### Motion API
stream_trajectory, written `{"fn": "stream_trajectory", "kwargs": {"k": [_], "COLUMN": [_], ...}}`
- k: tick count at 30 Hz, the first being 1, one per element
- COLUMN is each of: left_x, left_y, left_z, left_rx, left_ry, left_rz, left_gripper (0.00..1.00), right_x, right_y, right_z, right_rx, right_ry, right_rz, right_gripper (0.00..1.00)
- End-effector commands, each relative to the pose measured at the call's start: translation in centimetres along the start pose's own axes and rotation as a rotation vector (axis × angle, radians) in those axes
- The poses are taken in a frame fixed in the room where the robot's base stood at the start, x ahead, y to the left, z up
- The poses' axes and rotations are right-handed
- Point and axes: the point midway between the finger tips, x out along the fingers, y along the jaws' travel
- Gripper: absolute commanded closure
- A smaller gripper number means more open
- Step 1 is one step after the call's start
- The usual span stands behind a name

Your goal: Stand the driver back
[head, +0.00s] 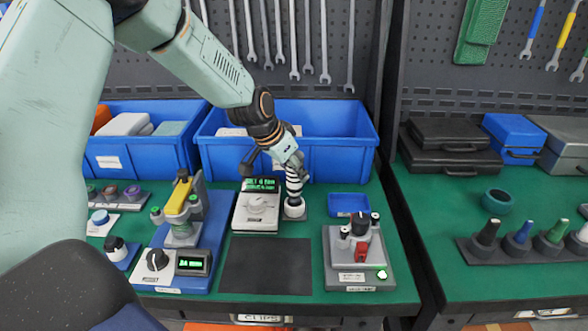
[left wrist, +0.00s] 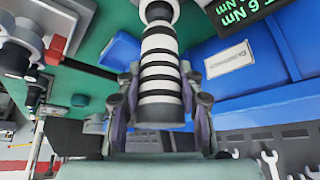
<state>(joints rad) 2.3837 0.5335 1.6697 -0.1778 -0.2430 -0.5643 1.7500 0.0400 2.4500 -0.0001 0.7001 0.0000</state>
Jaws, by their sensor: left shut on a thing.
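The driver (head: 294,184) has a black-and-white striped handle and stands about upright, its white lower end at a small dark stand (head: 303,214) beside the torque display unit (head: 257,206). I cannot tell whether its tip is seated in the stand. My left gripper (head: 292,161) comes down from above and is shut on the upper part of the driver. In the left wrist view the striped driver (left wrist: 161,70) runs between the fingers (left wrist: 162,103). My right gripper is out of view.
Blue bins (head: 345,125) stand behind. A small blue tray (head: 348,203) and a grey test fixture (head: 340,270) with a green light are to the right. A clamp fixture on a blue base (head: 200,262) is to the left. The dark mat (head: 266,266) in front is bare.

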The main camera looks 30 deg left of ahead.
Motion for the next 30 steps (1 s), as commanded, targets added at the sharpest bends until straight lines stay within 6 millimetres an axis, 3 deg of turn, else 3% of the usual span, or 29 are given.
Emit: {"fn": "stream_trajectory", "kwargs": {"k": [30], "left_x": [0.77], "left_y": [0.02], "left_z": [0.43], "left_rx": [0.0], "left_ry": [0.0], "left_rz": [0.0], "left_gripper": [1.0], "right_x": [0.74], "right_y": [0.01], "right_z": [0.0], "right_rx": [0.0], "right_ry": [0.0], "right_rz": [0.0], "right_gripper": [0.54]}}
